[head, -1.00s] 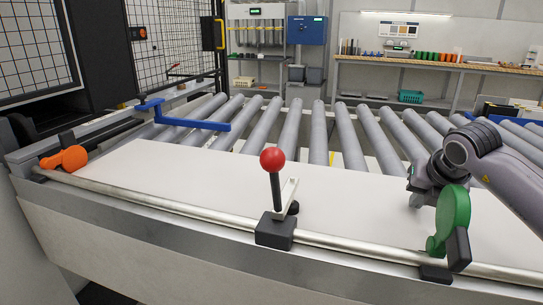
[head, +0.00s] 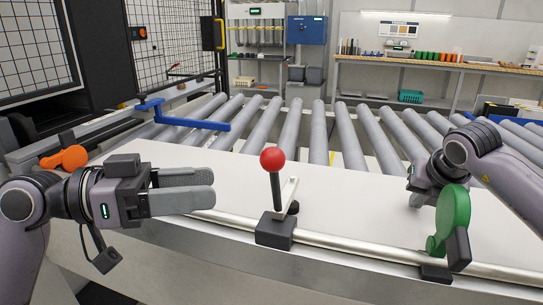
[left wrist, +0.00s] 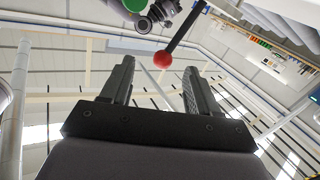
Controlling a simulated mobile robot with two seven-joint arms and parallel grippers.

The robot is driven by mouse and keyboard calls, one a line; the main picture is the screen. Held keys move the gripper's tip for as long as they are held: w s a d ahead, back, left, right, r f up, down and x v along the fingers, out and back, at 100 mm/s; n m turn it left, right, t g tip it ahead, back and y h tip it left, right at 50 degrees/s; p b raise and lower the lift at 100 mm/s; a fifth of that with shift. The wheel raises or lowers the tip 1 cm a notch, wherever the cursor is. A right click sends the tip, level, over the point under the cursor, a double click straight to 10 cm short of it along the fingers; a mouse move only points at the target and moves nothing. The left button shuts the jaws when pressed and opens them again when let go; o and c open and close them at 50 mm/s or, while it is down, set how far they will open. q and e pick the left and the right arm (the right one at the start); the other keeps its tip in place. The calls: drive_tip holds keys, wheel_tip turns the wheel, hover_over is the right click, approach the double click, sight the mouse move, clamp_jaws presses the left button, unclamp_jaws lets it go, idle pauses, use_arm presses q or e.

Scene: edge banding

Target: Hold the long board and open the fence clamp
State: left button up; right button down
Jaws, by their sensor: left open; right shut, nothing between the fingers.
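The long white board (head: 335,200) lies flat on the rollers along the metal front rail. A clamp with a black base (head: 275,232) sits on that rail; its upright black lever carries a red ball (head: 272,160). My left gripper (head: 212,188) is open and empty, left of the lever and apart from it. In the left wrist view, the red ball (left wrist: 162,60) shows between and beyond the fingers of my left gripper (left wrist: 158,68). My right gripper (head: 416,200) is low at the board's right part, partly hidden by a green disc-shaped part; contact with the board is unclear.
The green part (head: 455,212) stands on the rail at the right. An orange clamp-like part (head: 65,158) is at the far left. A blue bar (head: 185,117) lies over the left end of the rollers (head: 318,130). The board's middle is clear.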

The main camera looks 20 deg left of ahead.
sight(272, 172)
use_arm(q)
drive_tip(key=shift+n+t, duration=0.4)
drive_tip(key=shift+t, duration=0.1)
drive_tip(key=x, duration=0.3)
drive_tip(key=r+x, duration=0.1)
drive_tip(key=x, duration=0.3)
drive_tip(key=r+x, duration=0.1)
drive_tip(key=x, duration=0.3)
drive_tip(key=shift+w+a+r, duration=0.15)
drive_tip(key=shift+w+a, duration=0.15)
clamp_jaws()
